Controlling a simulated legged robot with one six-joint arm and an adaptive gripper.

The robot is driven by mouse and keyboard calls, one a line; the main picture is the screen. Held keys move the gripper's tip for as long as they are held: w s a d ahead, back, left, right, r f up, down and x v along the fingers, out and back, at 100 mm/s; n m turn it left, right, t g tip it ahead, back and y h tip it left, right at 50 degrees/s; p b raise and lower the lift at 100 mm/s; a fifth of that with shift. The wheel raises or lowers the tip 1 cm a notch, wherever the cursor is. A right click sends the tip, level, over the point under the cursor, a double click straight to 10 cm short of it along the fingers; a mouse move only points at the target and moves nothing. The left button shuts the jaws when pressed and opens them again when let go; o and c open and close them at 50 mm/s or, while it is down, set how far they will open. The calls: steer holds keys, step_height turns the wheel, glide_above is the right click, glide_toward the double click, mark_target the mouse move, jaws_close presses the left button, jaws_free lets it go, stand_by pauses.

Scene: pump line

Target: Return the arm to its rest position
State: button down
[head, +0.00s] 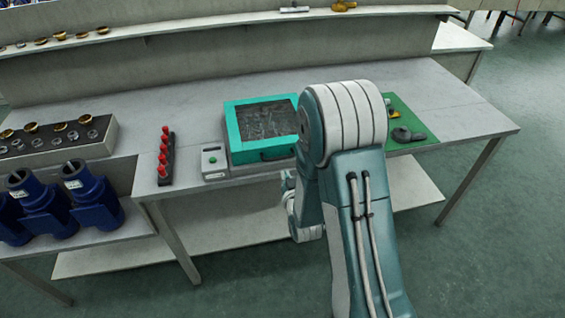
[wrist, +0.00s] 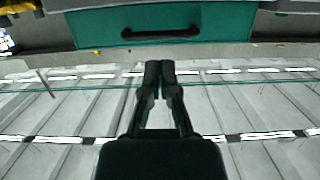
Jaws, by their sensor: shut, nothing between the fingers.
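My arm rises in front of the bench in the head view, folded at a large white and teal joint. My gripper shows in the wrist view (wrist: 160,68), with its two dark fingers together and nothing between them. It points toward the front of a teal box with a dark handle (wrist: 160,34) and is apart from it. In the head view the gripper itself is hidden or too unclear to tell behind my arm.
The grey bench (head: 430,90) holds the teal box (head: 235,135), a small control box (head: 213,162), a rack of red knobs (head: 164,158) and a green mat (head: 420,128) with dark parts. Blue pump housings (head: 90,195) stand at left. Green floor (head: 490,240) is clear at right.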

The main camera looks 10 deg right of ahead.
steer(key=shift+s+f, duration=0.45)
steer(key=shift+s, duration=0.35)
steer(key=s+r+g, duration=0.2)
steer(key=s+r, duration=0.1)
steer(key=r, duration=0.4)
steer(key=s+r+g, duration=0.2)
steer(key=r+g, duration=0.1)
steer(key=r, duration=0.4)
steer(key=s+r+g, duration=0.2)
steer(key=s+r, duration=0.2)
steer(key=s, duration=0.7)
steer(key=s+r+g, duration=0.3)
steer(key=s+r, duration=0.2)
steer(key=s, duration=0.5)
steer(key=shift+s, duration=0.35)
steer(key=shift+d, duration=0.1)
